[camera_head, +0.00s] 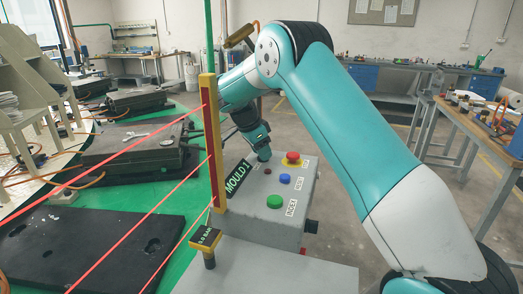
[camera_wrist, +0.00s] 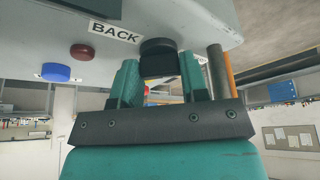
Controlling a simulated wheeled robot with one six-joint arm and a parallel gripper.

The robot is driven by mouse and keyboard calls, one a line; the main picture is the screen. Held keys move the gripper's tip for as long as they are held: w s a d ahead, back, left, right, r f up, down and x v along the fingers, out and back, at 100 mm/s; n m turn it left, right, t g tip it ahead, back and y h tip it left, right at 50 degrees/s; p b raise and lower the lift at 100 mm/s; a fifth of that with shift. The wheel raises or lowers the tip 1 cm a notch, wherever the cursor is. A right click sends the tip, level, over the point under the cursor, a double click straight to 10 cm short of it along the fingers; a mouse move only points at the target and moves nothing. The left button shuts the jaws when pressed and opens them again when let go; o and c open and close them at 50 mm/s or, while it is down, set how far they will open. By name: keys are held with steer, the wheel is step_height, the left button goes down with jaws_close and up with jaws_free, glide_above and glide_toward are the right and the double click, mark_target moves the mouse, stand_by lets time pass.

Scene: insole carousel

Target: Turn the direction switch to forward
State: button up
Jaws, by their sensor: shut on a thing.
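The direction switch is a black knob (camera_wrist: 158,58) on the grey control box, beside a white BACK label (camera_wrist: 115,32) in the wrist view. My gripper (camera_wrist: 160,78) has a teal finger on each side of the knob and is shut on it. In the head view, my gripper (camera_head: 262,150) reaches down to the far end of the control box (camera_head: 250,222) and hides the switch there. The knob's pointer and any forward label cannot be made out.
The box top carries a red stop button (camera_head: 292,157), a blue button (camera_head: 284,179) and a green button (camera_head: 274,201). A MOULD 1 display (camera_head: 238,176) and a yellow post (camera_head: 213,140) with red beams stand to the left. Dark moulds (camera_head: 135,150) lie beyond.

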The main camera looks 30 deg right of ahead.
mark_target(253, 162)
steer(key=o, duration=0.9)
steer(key=shift+r, duration=0.1)
steer(key=v, duration=0.7)
steer(key=shift+a+r+p, duration=0.15)
steer(key=shift+p, duration=0.2)
